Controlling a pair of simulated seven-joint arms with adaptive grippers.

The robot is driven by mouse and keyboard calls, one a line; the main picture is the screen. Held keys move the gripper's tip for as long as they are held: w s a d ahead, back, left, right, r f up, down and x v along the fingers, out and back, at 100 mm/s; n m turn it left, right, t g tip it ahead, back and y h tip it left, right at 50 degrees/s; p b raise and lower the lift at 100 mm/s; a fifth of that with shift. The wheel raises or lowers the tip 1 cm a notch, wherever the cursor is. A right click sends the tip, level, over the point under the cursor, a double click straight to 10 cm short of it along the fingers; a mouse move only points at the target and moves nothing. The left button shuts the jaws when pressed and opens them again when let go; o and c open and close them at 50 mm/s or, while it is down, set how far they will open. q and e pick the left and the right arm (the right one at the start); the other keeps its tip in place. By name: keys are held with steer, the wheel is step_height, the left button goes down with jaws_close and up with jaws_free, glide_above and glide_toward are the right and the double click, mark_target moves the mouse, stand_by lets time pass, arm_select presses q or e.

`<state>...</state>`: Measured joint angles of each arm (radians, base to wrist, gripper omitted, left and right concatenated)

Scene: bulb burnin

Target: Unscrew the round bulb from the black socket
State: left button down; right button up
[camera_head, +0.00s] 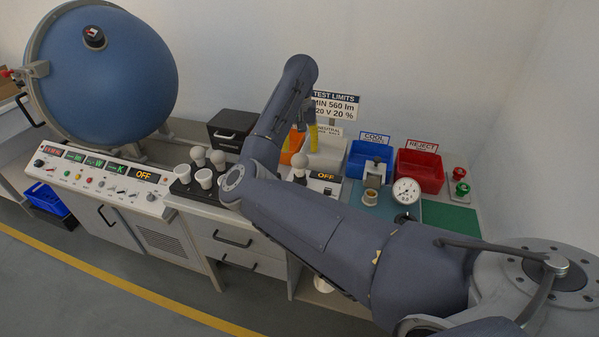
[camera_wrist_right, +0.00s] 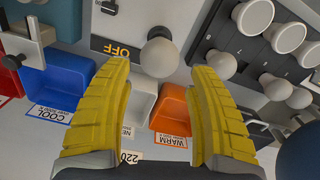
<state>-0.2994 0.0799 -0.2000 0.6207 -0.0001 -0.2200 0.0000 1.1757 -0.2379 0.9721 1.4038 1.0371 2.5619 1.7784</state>
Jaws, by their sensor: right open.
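A round white bulb (camera_head: 299,160) stands upright at the test box with the OFF display (camera_head: 324,176), behind my right forearm in the head view. In the right wrist view the bulb (camera_wrist_right: 158,57) shows between the yellow fingers, towards their tips, with a gap on both sides. My right gripper (camera_wrist_right: 158,78) is open and empty, pointing down at the bulb. In the head view, the right gripper (camera_head: 309,128) is partly hidden by its own arm. My left gripper is not in view.
Blue (camera_head: 358,165), red (camera_head: 432,181) and orange (camera_head: 287,156) bins stand at the back, with a white bin (camera_head: 326,160) between. A gauge (camera_head: 406,191) and large blue sphere (camera_head: 105,75) flank the bench.

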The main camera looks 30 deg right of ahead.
mark_target(300, 174)
step_height(300, 174, down, 12)
steer(key=shift+f, duration=0.15)
stand_by(0.4)
steer(key=c, duration=1.2)
steer(key=o, duration=1.2)
